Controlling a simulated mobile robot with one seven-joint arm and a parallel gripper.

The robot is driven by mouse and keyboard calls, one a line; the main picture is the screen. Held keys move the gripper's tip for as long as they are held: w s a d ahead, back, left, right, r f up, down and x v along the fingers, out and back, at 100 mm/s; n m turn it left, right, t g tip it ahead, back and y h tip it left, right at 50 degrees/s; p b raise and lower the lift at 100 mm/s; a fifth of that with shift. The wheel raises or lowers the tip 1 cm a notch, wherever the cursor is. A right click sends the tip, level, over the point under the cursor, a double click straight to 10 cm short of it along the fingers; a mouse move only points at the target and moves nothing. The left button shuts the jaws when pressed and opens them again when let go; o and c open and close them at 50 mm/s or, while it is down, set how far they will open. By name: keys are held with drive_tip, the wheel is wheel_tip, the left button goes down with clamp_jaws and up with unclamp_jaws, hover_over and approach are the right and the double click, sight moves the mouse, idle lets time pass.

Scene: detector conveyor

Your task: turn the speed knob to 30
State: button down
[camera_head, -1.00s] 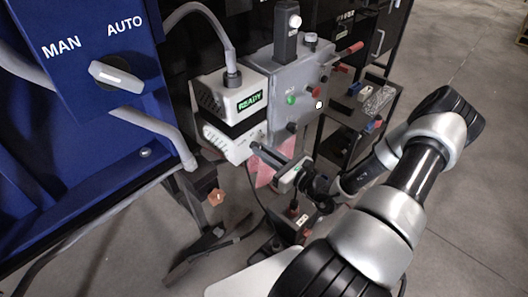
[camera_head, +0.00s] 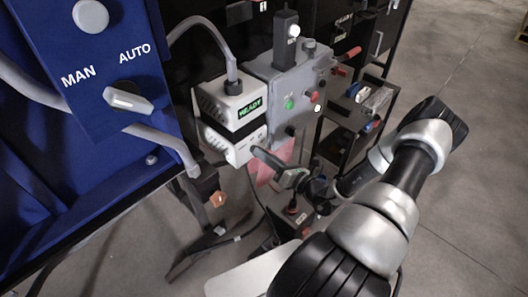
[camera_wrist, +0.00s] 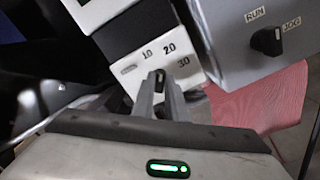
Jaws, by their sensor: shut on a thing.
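The speed knob (camera_wrist: 158,77) is a small dark knob on the white face of a control box (camera_wrist: 181,66), with the marks 10, 20 and 30 around it. My gripper (camera_wrist: 159,86) has its two fingers on either side of the knob and is shut on it. The fingers cover part of the knob, so its exact setting is hard to read; it seems to point up between 10 and 20. In the head view my gripper (camera_head: 256,152) reaches the lower front of the white box (camera_head: 215,139), and the knob is hidden there.
A grey box with a RUN/JOG switch (camera_wrist: 266,41) stands close on the right; it also carries a green button (camera_head: 289,104). A READY display (camera_head: 250,107) sits above the knob's box. A blue panel (camera_head: 110,60) with a MAN/AUTO switch (camera_head: 128,97) is at left. A pink sheet (camera_wrist: 262,98) hangs below.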

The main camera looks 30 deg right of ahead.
drive_tip(key=m+p, duration=0.2)
drive_tip(key=m, duration=0.8)
drive_tip(key=shift+f, duration=0.2)
drive_tip(key=shift+m, duration=0.4)
drive_tip(key=c, duration=1.8)
unclamp_jaws()
drive_tip(key=shift+o, duration=0.2)
drive_tip(key=v, duration=1.7)
drive_tip(key=shift+s+p, duration=0.25)
drive_tip(key=shift+p, duration=0.05)
drive_tip(key=shift+d+r, duration=0.1)
drive_tip(key=shift+w, duration=0.1)
